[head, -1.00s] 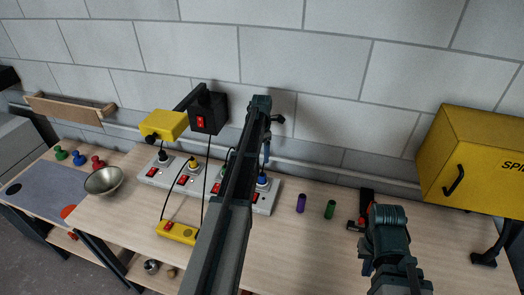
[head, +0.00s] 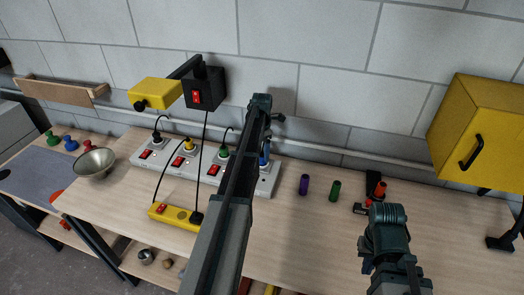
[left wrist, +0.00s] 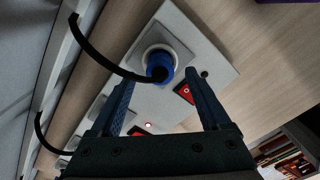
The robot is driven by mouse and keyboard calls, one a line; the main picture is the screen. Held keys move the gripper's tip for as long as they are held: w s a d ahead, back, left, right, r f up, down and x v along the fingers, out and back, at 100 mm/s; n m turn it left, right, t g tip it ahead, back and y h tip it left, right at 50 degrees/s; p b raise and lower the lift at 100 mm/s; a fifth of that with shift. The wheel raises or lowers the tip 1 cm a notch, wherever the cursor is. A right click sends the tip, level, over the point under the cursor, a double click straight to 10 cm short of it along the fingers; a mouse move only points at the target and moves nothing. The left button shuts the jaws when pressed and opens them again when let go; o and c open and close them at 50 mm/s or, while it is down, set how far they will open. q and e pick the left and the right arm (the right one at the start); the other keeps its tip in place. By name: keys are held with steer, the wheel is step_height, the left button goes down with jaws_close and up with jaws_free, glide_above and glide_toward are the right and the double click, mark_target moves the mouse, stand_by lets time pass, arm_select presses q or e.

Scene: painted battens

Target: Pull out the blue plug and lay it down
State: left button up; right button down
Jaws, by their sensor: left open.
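The blue plug (left wrist: 160,66) with its black cord sits in the round end socket of the white power strip (left wrist: 222,66). In the head view, the blue plug (head: 263,162) is mostly behind my left arm at the strip's right end. My left gripper (left wrist: 160,82) is open and points down at the plug, one finger on each side. I cannot tell whether the fingers touch it. In the head view, the left gripper (head: 265,148) is partly hidden by its own arm. My right gripper (head: 366,248) hangs at the lower right; its fingers are unclear.
Other plugs, one yellow (head: 189,145) and one green (head: 222,152), stand in the strip. A yellow block (head: 172,216) lies in front. Purple (head: 304,185) and green (head: 335,191) cylinders stand to the right, with bare table in front. A metal bowl (head: 95,164) is at left.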

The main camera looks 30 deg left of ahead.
mark_target(262, 155)
arm_select(q)
step_height(262, 155, down, 3)
steer(key=shift+f+b, duration=0.15)
steer(key=shift+b, duration=0.9)
arm_select(e)
step_height(262, 155, down, 3)
steer(key=shift+f, duration=0.15)
arm_select(q)
steer(key=shift+c, duration=0.2)
jaws_close()
steer(key=shift+r, duration=0.25)
arm_select(e)
steer(key=shift+r, duration=0.2)
